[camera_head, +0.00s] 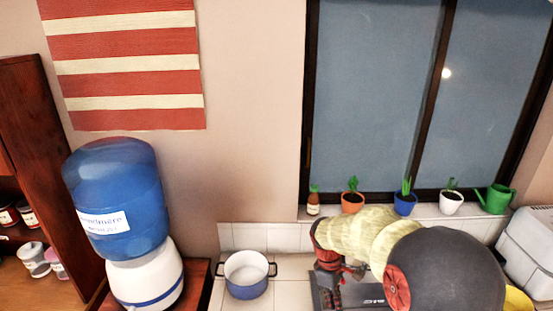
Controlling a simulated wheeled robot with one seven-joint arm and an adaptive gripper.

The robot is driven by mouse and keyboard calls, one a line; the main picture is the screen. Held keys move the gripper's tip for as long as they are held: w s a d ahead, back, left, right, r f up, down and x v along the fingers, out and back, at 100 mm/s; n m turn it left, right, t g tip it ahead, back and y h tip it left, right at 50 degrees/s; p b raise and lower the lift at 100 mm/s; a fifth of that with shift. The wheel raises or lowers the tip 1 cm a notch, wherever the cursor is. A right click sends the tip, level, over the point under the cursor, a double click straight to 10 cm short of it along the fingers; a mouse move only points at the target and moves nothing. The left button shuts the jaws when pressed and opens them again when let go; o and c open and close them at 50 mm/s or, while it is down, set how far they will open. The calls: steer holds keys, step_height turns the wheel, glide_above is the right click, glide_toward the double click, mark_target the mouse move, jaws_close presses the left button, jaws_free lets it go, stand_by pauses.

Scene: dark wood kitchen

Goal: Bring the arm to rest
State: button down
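My arm reaches in from the lower right of the head view, with a dark rounded link in front and a pale yellow-green section behind it. My gripper (334,285) points down at the arm's far end, over a dark flat appliance (375,295) on the counter. The gripper is small and partly hidden by the arm, so its finger opening and any contact with the appliance cannot be made out.
A blue and white pot (247,285) stands on the tiled counter left of the gripper. A water dispenser (118,205) stands further left. Potted plants (405,203) and a green watering can (495,199) line the windowsill. A grey appliance (530,250) is at right.

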steer(key=s+r+m+t+y+b, duration=0.1)
steer(key=s+r+m+t+b, duration=0.2)
steer(key=s, duration=0.9)
steer(key=s+d+r+m+t+y+b, duration=0.1)
steer(key=s+r+m+t+b, duration=0.2)
steer(key=s+r+m+b, duration=0.4)
steer(key=s+m+b, duration=0.1)
steer(key=s, duration=0.5)
steer(key=shift+d+r, duration=0.15)
steer(key=shift+r, duration=0.25)
